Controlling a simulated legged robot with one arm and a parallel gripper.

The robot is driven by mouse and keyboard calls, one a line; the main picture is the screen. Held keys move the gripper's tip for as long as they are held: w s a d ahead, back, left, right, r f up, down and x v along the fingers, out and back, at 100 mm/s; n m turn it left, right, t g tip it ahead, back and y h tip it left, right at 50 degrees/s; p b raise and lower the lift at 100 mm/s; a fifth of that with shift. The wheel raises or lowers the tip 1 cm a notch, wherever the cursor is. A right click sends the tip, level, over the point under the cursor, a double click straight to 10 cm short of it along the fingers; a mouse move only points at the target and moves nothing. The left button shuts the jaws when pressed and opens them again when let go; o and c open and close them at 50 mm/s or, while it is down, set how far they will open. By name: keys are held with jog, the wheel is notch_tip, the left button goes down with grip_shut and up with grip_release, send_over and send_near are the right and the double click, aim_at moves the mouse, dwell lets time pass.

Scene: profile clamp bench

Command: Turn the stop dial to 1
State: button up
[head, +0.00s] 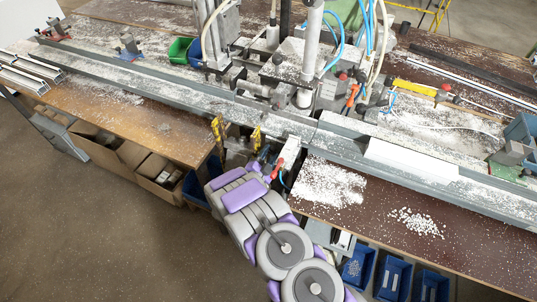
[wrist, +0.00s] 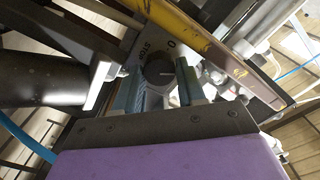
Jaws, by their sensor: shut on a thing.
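The stop dial (wrist: 158,69) is a dark round knob in the middle of the wrist view. Behind it is a grey plate (wrist: 147,45) with the word STOP and a 0 beside the knob. A thin light line shows on the knob's face; I cannot tell which mark it points to. My gripper (wrist: 160,79) is shut on the dial, one finger on each side of it. In the head view my gripper (head: 238,165) reaches to the front of the clamp bench, and the dial is not discernible there.
A yellow bar (wrist: 180,30) runs close above the dial, and a black cylinder (wrist: 45,75) lies to the left. In the head view, a red-handled part (head: 283,166) stands right of my gripper. A long grey rail (head: 180,91) crosses the bench. Blue bins (head: 394,279) sit below the bench edge.

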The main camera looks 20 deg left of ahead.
jog(key=shift+f, duration=0.1)
dwell(0.5)
jog(key=o, duration=0.8)
jog(key=shift+s, duration=0.15)
jog(key=s, duration=0.5)
jog(key=s+a+p, duration=0.1)
jog(key=s, duration=0.5)
jog(key=s+p, duration=0.1)
jog(key=s, duration=0.5)
jog(key=shift+a, duration=0.25)
